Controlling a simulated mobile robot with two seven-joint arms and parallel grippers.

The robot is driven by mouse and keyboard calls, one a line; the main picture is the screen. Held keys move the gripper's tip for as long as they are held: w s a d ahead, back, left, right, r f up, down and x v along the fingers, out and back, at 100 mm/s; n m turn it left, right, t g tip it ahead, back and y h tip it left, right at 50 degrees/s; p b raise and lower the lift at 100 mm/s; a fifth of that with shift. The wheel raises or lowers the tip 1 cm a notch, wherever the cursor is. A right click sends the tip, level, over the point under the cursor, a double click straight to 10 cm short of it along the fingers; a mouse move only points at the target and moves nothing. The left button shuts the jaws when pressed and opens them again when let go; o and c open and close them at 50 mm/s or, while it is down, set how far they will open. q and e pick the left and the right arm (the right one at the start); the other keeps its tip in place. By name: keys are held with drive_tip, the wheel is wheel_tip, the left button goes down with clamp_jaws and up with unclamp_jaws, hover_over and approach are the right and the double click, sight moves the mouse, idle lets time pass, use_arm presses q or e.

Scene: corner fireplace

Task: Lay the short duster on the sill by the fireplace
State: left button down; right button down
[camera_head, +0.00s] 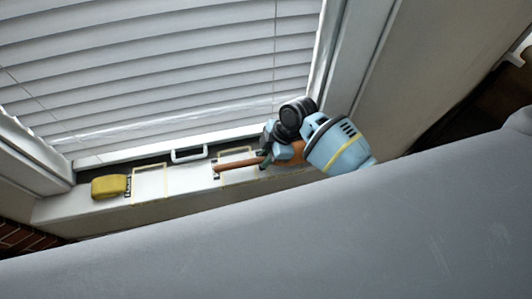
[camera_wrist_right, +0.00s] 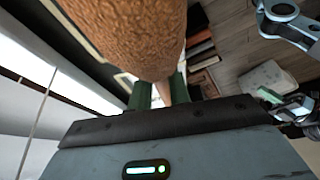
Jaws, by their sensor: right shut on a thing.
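The short duster has a brown handle (camera_head: 238,163) and a fluffy orange-brown head (camera_head: 291,154). My right gripper (camera_head: 264,159) is shut on it, with the handle pointing left over the sill (camera_head: 185,180). I cannot tell whether the duster touches the sill. In the right wrist view, the duster's head (camera_wrist_right: 125,32) fills the upper middle, and its narrow part runs between the green fingers of the right gripper (camera_wrist_right: 160,93). A green finger-like part at the right edge looks like my left gripper (camera_wrist_right: 272,97); its opening is hidden.
A yellow sponge (camera_head: 109,186) lies at the sill's left end. A taped outline (camera_head: 150,184) is empty beside it; another outline (camera_head: 236,153) lies behind the duster's handle. A white handle (camera_head: 188,154) and blinds (camera_head: 160,70) are behind. A large grey surface (camera_head: 330,235) fills the foreground.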

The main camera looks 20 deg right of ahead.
drive_tip(key=shift+f, duration=0.55)
idle(0.7)
drive_tip(key=c, duration=1.2)
unclamp_jaws()
drive_tip(key=shift+c, duration=0.2)
drive_tip(key=v, duration=0.7)
drive_tip(key=shift+d+r, duration=0.15)
drive_tip(key=shift+r, duration=0.25)
drive_tip(key=shift+s+f, duration=0.1)
drive_tip(key=shift+s, duration=0.05)
